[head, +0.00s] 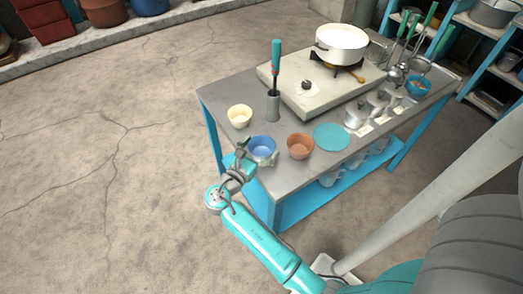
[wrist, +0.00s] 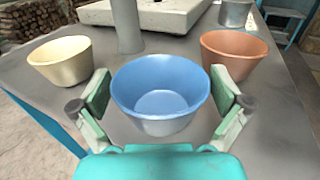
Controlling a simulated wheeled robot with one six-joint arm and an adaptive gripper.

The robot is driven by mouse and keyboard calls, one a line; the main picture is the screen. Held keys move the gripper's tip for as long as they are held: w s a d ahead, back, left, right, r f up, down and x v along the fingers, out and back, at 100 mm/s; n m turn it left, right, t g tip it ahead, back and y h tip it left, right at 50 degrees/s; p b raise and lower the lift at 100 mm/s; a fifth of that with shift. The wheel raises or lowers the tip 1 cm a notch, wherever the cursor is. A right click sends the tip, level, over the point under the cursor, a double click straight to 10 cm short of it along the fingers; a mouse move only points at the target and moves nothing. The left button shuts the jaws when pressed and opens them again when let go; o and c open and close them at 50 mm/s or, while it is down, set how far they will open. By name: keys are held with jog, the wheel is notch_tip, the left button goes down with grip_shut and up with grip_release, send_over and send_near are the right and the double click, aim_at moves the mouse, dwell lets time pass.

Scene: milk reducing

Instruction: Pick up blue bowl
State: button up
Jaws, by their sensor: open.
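The blue bowl (head: 262,147) stands upright near the front left corner of the grey table, blue inside with a paler outside. In the wrist view the blue bowl (wrist: 161,92) is at the centre, between the fingers of my gripper (wrist: 160,112). The fingers are spread wide, one on each side of the bowl, and I see no clear grip on it. In the head view my gripper (head: 256,154) is at the table's left edge, beside the bowl and partly overlapping it. The bowl appears empty.
A cream bowl (wrist: 61,58) stands to the left and a brown bowl (wrist: 233,55) to the right, both close. A grey holder (head: 272,106) with a teal-handled tool is behind. A teal plate (head: 331,137) and a stove with a white pot (head: 342,43) are farther right.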

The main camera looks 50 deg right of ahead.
jog(key=c, duration=1)
jog(key=shift+o, duration=0.2)
